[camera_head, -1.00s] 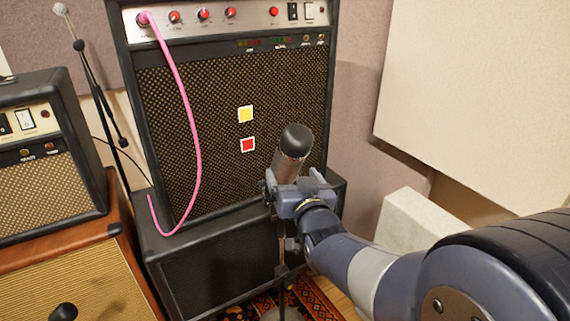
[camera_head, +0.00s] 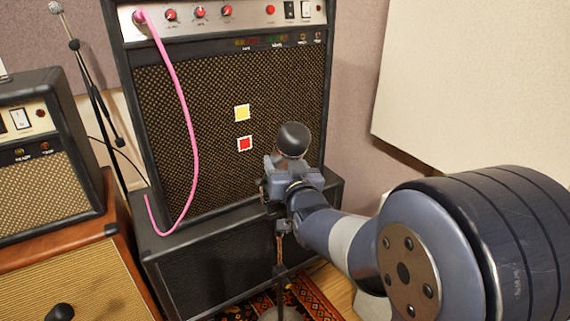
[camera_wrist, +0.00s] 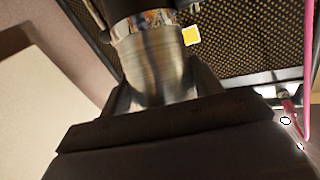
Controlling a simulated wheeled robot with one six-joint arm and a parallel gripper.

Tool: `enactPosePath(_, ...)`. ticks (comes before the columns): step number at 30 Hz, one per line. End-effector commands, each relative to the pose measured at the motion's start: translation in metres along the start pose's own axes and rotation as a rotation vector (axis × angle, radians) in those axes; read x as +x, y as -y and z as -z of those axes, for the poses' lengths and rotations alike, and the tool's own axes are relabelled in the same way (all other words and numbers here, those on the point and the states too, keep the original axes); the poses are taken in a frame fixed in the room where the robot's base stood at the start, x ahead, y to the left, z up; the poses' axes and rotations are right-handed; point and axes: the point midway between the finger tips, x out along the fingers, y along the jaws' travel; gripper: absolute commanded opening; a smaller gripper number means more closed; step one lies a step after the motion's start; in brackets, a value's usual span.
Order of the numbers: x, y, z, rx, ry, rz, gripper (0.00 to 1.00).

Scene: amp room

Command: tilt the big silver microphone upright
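The big silver microphone (camera_head: 293,139) stands in front of the large amp, its dark rounded head showing above my gripper (camera_head: 292,166) in the head view. Most of its body is hidden behind the gripper there. In the wrist view the silver body (camera_wrist: 160,58) sits between my two fingers (camera_wrist: 160,90), which appear to press on both its sides. The microphone looks close to upright, but its exact lean is hard to tell. Its thin stand (camera_head: 281,255) shows below the gripper.
The large amp (camera_head: 180,90), with yellow and red squares on its grille, stands close behind on a black cabinet (camera_head: 220,265). A pink cable (camera_head: 187,130) hangs down its front. A smaller amp (camera_head: 35,180) and another microphone stand (camera_head: 95,85) are at left.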

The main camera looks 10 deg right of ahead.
Motion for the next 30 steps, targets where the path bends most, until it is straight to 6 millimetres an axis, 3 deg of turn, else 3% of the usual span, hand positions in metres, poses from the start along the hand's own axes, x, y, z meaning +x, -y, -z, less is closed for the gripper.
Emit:
enactPosePath(15, 0.0, 0.0, 0.0, 0.0, 0.0, 0.0, 0.2)
enactPosePath(30, 0.015, 0.006, 0.014, -0.065, 0.226, -0.032, 0.2)
